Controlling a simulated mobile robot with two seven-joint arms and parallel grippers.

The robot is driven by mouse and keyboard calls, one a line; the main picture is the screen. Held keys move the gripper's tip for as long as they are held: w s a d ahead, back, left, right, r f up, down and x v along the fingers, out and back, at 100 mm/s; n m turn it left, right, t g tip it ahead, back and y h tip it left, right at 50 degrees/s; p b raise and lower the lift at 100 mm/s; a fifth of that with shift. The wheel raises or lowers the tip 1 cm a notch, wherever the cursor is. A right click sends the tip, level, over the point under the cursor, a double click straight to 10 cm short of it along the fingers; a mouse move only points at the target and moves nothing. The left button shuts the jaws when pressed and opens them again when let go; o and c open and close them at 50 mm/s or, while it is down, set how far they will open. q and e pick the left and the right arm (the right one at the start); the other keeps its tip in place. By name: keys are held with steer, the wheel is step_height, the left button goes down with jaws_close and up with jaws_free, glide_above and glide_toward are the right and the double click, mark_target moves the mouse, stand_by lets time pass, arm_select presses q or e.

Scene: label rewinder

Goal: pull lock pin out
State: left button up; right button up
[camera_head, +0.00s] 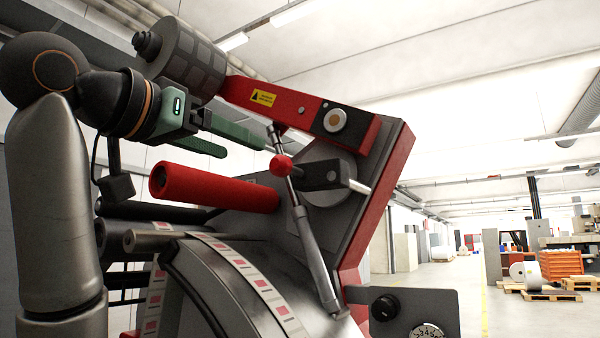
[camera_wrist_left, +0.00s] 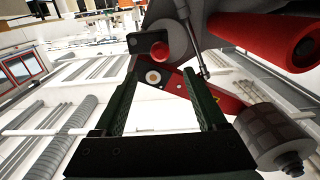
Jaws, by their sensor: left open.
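A round red knob (camera_head: 281,166) sits at the left side of a dark block (camera_head: 322,176) on the machine's grey hub. A bare metal rod end (camera_head: 359,187) sticks out of the block's right side, in line with the knob; I take knob and rod to be the lock pin. My right gripper is out of view.
A red roller (camera_head: 215,188) lies just below my left gripper. A dark ribbed roller (camera_head: 185,58) and a red arm (camera_head: 270,97) with a yellow label are above. A label strip (camera_head: 245,268) runs over the drum below. A panel with a black knob (camera_head: 384,307) is lower right.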

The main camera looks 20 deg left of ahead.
mark_target(274, 161)
arm_select(q)
steer(key=w+p, duration=0.1)
steer(key=w, duration=0.2)
steer(key=w+d+p, duration=0.1)
steer(key=w, duration=0.3)
steer(key=w+p, duration=0.2)
steer(key=w, duration=0.2)
steer(key=shift+w+d+r, duration=0.1)
steer(key=shift+w+d, duration=0.05)
steer(key=shift+d, duration=0.1)
steer(key=shift+w, duration=0.45)
jaws_close()
steer(key=shift+s, duration=0.15)
stand_by(0.5)
